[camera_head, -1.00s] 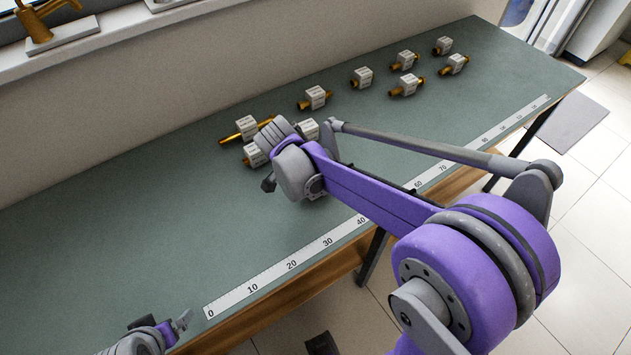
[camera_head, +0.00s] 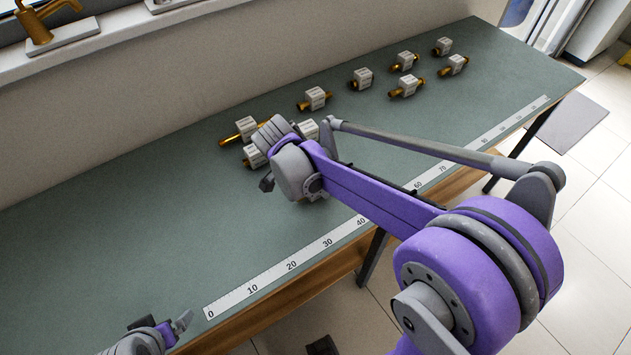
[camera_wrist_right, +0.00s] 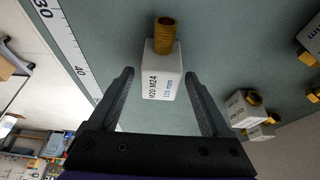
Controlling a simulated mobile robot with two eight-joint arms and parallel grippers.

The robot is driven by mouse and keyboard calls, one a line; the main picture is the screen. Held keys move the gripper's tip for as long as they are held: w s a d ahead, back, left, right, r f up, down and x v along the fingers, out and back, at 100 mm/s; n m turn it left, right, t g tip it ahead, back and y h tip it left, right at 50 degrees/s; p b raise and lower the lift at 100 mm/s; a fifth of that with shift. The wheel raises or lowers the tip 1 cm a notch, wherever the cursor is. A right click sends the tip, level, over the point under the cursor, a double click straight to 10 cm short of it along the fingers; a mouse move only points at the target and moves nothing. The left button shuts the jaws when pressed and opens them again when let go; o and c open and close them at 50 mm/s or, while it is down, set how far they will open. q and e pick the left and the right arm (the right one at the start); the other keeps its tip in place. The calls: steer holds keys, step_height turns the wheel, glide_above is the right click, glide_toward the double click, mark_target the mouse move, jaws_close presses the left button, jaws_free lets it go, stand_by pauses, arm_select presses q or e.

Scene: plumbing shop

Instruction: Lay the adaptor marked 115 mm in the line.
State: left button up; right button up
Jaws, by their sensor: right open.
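In the right wrist view, a white block adaptor with a brass threaded end (camera_wrist_right: 162,75) lies between the two dark fingers of my right gripper (camera_wrist_right: 158,78). Its label reads M20 M24, with a blue line that seems to read 115 mm. The fingers are open, with a gap on either side of the block. In the head view, my right gripper (camera_head: 268,183) is low over the bench, and its arm hides what is beneath it. My left gripper (camera_head: 183,322) is at the lower left, near the ruler's 0 end; its jaw state is unclear.
Several other white-and-brass adaptors stand on the green bench (camera_head: 130,235), including one at the far end (camera_head: 443,46) and one near my right wrist (camera_head: 254,156). A white ruler strip (camera_head: 270,276) runs along the front edge. The bench's left part is clear.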

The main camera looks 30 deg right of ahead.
arm_select(q)
steer(key=shift+w+r+p, duration=0.2)
steer(key=shift+r+p, duration=0.25)
steer(key=shift+r, duration=0.1)
arm_select(e)
steer(key=v, duration=1.1)
steer(key=s+f+n+t+y, duration=0.1)
steer(key=s+f+n, duration=0.1)
steer(key=s+n, duration=0.3)
steer(key=s+a+f+n+t+y, duration=0.1)
steer(key=s+f+n+t, duration=0.1)
steer(key=s+f+n, duration=0.1)
steer(key=s+a+f+n+t+y, duration=0.1)
steer(key=s+f+n+y, duration=0.1)
steer(key=s+n, duration=0.4)
steer(key=shift+s+f+n+t, duration=0.35)
steer(key=shift+f+n, duration=0.4)
steer(key=shift+n, duration=0.15)
steer(key=shift+s+a+f+n, duration=0.15)
steer(key=shift+s+f+n, duration=0.2)
steer(key=shift+n, duration=0.25)
steer(key=shift+w, duration=0.1)
arm_select(q)
steer(key=shift+r, duration=0.25)
arm_select(e)
steer(key=shift+r, duration=0.25)
